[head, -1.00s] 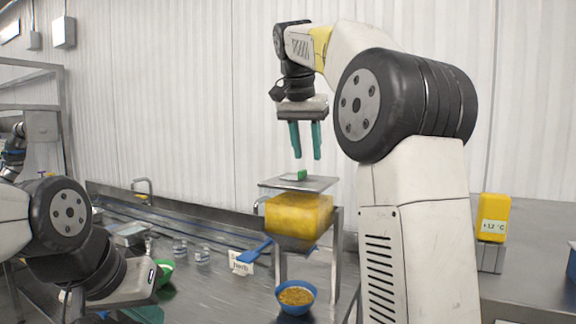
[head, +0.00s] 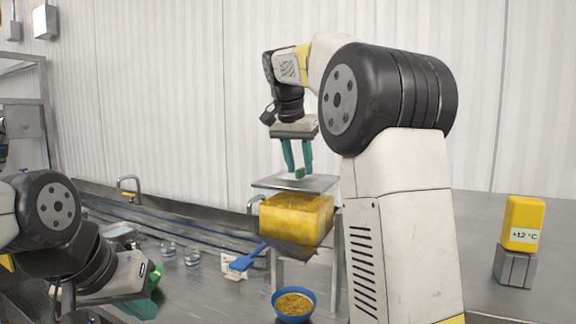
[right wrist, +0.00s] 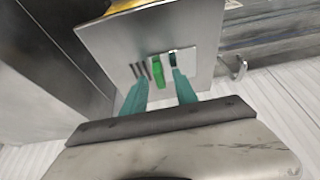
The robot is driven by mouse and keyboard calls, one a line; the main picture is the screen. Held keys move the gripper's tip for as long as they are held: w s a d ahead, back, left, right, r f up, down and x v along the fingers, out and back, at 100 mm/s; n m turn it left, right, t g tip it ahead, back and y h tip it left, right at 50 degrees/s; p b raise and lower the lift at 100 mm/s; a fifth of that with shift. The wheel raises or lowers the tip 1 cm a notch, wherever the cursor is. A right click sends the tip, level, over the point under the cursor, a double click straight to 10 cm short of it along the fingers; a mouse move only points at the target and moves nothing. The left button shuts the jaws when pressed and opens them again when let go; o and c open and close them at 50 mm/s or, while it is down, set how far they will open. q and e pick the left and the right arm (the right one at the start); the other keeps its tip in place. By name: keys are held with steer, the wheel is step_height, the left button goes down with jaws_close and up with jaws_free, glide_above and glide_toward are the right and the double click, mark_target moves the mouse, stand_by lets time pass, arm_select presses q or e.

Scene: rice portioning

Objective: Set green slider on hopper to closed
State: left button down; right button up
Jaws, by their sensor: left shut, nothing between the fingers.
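The hopper (head: 296,215) has a clear body full of yellow grain under a flat metal top plate (head: 268,181). The green slider (head: 300,173) sits on that plate; it shows larger in the right wrist view (right wrist: 157,73), in a pale panel with dark marks to its left. My right gripper (head: 297,170) points down over the plate. Its teal fingers are apart, one on each side of the slider in the right wrist view (right wrist: 161,76); I cannot tell whether they touch it. My left gripper (head: 148,297) is shut and empty at the lower left, partly hidden by its own wrist.
A blue bowl of grain (head: 294,303) stands below the hopper. A blue scoop (head: 247,258) lies beside a white label card (head: 231,268). A yellow temperature display (head: 524,222) stands on the right.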

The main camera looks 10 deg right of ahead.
steer(key=shift+f, duration=0.15)
jaws_close()
stand_by(1.4)
